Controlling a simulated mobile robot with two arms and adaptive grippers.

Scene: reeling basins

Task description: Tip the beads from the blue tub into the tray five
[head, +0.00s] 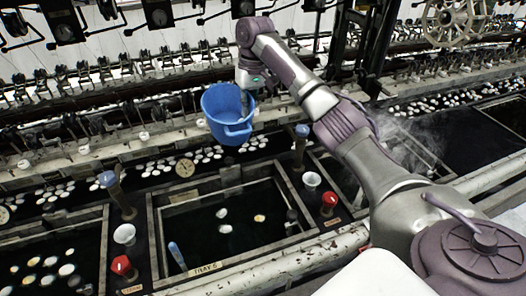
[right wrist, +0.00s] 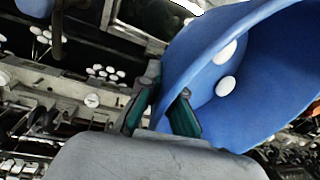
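My right gripper (head: 250,92) holds the blue tub (head: 226,112) by its wall, up in the air. In the right wrist view one finger is inside the tub (right wrist: 245,110) and the other outside, with the wall between the gripper's fingertips (right wrist: 160,115). The tub is tilted. Two white beads (right wrist: 225,85) lie inside it; the rest of its inside is cut off. The labelled tray (head: 207,268) is a dark, framed basin below and in front of the tub, with several pale pieces in it; its number is blurry. My left gripper is not in view.
White cups (head: 312,180), red knobs (head: 329,203) and blue-topped posts (head: 301,133) stand on the dividers beside the tray. Another basin (head: 50,262) lies at the left. Reeling machinery (head: 110,80) fills the back. Steam rises at the right.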

